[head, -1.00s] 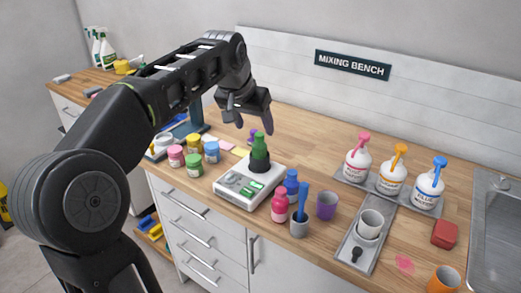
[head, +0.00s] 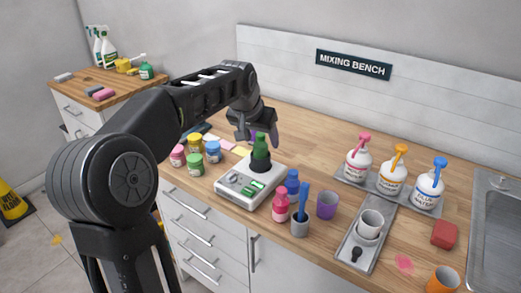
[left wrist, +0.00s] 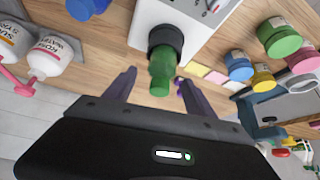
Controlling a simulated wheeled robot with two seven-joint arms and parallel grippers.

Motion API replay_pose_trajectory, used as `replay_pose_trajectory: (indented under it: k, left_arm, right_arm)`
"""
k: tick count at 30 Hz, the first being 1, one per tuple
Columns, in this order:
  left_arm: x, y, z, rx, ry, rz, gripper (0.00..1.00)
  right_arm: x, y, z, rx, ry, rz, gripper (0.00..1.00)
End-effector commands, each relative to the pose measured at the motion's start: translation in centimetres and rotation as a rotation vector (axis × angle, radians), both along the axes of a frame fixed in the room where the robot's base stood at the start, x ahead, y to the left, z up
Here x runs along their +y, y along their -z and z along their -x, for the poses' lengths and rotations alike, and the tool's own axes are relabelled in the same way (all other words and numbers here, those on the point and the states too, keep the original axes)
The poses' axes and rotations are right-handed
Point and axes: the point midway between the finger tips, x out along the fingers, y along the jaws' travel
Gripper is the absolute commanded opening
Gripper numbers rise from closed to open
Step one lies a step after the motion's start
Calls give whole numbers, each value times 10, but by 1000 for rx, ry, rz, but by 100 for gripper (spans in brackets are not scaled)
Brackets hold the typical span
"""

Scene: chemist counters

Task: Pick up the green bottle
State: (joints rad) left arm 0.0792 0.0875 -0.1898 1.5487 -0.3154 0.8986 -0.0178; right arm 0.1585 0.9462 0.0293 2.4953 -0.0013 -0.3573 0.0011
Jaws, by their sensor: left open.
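The green bottle (head: 260,148) stands upright in a dark round holder on a white device (head: 236,183) with a green-lit front, on the wooden bench. In the left wrist view the green bottle (left wrist: 164,72) points its top towards my gripper. My left gripper (head: 258,133) is open and empty, just above and behind the bottle's top in the head view. In the left wrist view the left gripper's fingers (left wrist: 155,84) lie on either side of the bottle's upper end, apart from it. My right gripper is not in view.
Several paint jars (head: 195,152) stand left of the device. A blue bottle (head: 292,177), a pink bottle (head: 280,206) and a grey cup (head: 300,227) with a blue tool stand close to its right. Pump bottles (head: 393,174) are farther right.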

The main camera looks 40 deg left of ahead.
Motion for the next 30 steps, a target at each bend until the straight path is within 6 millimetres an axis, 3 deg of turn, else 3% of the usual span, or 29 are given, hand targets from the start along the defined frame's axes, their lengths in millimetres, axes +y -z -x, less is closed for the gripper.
replay_pose_trajectory:
  k: [19,30]
  left_arm:
    - [0,2,-1,0,0,0,63]
    - [0,2,-1,0,0,0,33]
  right_arm:
    - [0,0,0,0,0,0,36]
    - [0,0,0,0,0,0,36]
